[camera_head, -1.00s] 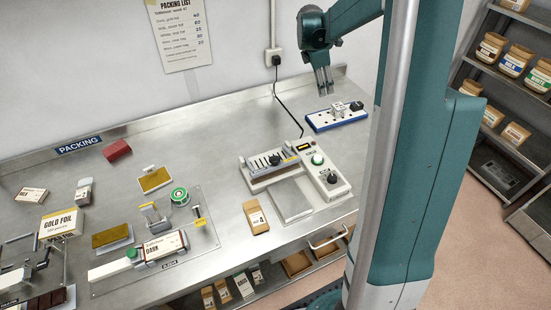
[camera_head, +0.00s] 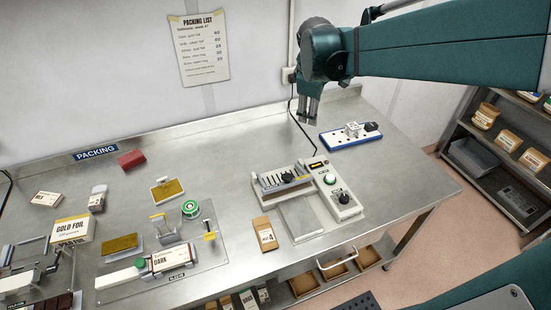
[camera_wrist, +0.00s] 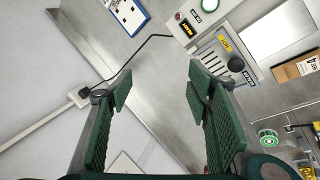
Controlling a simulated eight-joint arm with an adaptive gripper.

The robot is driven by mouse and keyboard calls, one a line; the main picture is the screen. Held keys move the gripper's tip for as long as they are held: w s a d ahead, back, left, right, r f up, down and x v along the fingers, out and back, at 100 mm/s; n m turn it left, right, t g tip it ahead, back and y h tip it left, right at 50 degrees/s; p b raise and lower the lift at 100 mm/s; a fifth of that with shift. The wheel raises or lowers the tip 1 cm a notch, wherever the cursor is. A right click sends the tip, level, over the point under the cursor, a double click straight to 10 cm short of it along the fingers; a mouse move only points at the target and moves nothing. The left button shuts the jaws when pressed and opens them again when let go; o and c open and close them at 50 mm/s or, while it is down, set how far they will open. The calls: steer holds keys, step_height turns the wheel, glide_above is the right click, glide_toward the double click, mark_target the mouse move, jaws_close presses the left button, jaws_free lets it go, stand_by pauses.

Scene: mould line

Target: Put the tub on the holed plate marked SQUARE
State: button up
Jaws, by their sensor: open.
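I see no holed plate marked SQUARE that I can make out in either view. Several tan jars that may be tubs, such as this lidded jar (camera_head: 486,116), stand on the shelf unit at the right edge of the head view. My gripper (camera_head: 309,120) hangs above the back of the bench, pointing down, apart from everything. In the wrist view my gripper (camera_wrist: 158,85) has its green pads wide apart with nothing between them.
A gold foil box (camera_head: 75,229) and other packing items crowd the left. The bench is clear at right.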

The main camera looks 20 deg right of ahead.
steer(key=s+a+f+m+t+y, duration=0.2)
steer(key=s+a+m, duration=0.7)
steer(key=s+a, duration=0.9)
steer(key=s+f+t, duration=0.1)
steer(key=s, duration=0.3)
steer(key=shift+s+a+y, duration=0.25)
steer(key=shift+s+y, duration=0.05)
steer(key=shift+y, duration=0.1)
steer(key=shift+f, duration=0.1)
step_height(320, 180, down, 7)
steer(key=b, duration=0.6)
steer(key=shift+r+b, duration=0.2)
steer(key=shift+b, duration=0.15)
